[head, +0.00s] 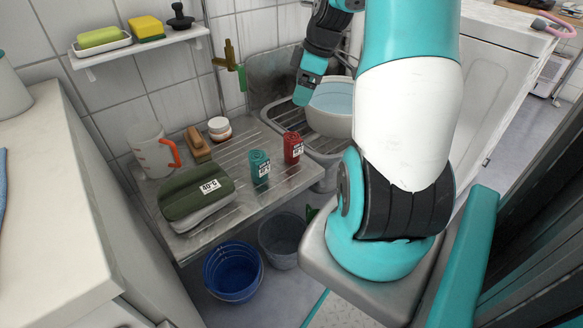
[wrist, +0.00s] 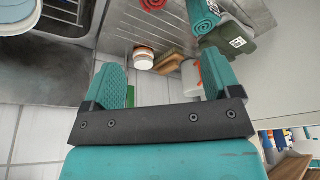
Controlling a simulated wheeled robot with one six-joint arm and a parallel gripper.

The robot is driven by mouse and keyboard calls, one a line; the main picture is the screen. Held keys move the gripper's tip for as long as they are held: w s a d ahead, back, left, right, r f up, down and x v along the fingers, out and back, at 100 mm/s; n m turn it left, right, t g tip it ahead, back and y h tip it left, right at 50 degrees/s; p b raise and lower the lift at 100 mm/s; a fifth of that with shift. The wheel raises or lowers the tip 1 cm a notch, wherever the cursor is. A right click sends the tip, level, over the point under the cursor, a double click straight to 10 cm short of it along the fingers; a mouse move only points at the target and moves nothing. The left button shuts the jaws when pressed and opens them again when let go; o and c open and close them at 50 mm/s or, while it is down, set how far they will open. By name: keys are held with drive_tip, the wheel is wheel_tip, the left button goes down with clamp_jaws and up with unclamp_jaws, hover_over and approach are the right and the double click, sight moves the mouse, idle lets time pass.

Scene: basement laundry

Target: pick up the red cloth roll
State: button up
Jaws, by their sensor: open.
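The red cloth roll (head: 292,147) stands upright on the ribbed metal drainboard (head: 228,190), near its right end, with a white label on its side. Only part of the red roll (wrist: 152,4) shows at the top edge of the wrist view. My gripper (head: 302,100) is up behind the roll, close to the sink, and apart from it. In the wrist view my gripper (wrist: 166,78) has its two teal fingers wide apart, with nothing held between them.
A teal roll (head: 259,166) stands just left of the red one. A folded olive cloth (head: 195,195), a jug (head: 150,155), a brush (head: 198,146) and a small jar (head: 219,128) share the drainboard. A water-filled basin (head: 330,120) sits right. Buckets (head: 233,272) stand below.

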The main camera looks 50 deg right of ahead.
sight(292, 137)
drive_tip(key=b+x, duration=0.1)
drive_tip(key=x, duration=0.3)
drive_tip(key=d+b+x, duration=0.1)
drive_tip(key=x, duration=0.7)
drive_tip(key=shift+s+d+f+b, duration=0.35)
drive_tip(key=shift+s+b, duration=0.05)
drive_tip(key=shift+b+x, duration=0.85)
drive_tip(key=shift+x, duration=2.2)
drive_tip(key=shift+s+a, duration=0.15)
drive_tip(key=shift+s, duration=0.05)
drive_tip(key=c, duration=1)
